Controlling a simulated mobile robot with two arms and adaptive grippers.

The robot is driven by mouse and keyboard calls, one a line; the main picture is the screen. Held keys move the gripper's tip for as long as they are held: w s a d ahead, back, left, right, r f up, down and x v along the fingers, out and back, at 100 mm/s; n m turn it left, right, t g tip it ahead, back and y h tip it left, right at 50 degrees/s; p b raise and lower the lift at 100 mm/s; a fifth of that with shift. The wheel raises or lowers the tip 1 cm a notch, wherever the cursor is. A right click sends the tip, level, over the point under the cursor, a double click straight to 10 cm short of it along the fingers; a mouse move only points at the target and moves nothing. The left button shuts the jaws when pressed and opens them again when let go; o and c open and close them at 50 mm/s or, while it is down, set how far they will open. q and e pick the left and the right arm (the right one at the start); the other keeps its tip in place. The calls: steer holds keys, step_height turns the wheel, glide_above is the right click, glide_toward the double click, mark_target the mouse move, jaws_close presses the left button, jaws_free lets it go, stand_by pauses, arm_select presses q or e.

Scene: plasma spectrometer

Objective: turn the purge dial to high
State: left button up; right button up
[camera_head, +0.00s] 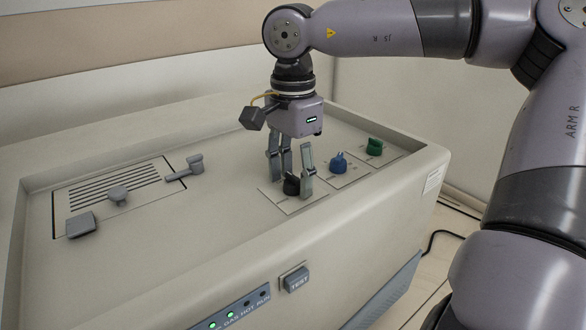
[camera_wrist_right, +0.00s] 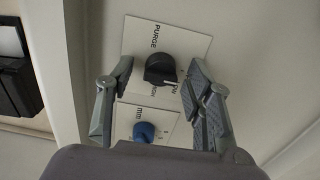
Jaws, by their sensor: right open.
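The purge dial is a black knob (camera_head: 291,185) on a pale plate at the front of the row of dials. In the right wrist view, the black purge dial (camera_wrist_right: 160,69) sits on its plate marked PURGE (camera_wrist_right: 190,42). My right gripper (camera_head: 292,178) points down over it, open, with its fingers on either side of the knob. In the right wrist view the fingers (camera_wrist_right: 158,80) stand apart from the knob, with gaps on both sides. The dial's pointer setting is too small to read surely. My left gripper is not in view.
A blue dial (camera_head: 338,163) and a green dial (camera_head: 374,147) stand behind and to the right of the purge dial. A latch handle (camera_head: 186,170) and a vented panel (camera_head: 118,192) lie to the left. A TEST button (camera_head: 295,279) is on the front face.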

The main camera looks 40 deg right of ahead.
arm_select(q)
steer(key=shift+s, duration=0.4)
arm_select(e)
steer(key=shift+f, duration=0.3)
steer(key=shift+r, duration=0.1)
jaws_close()
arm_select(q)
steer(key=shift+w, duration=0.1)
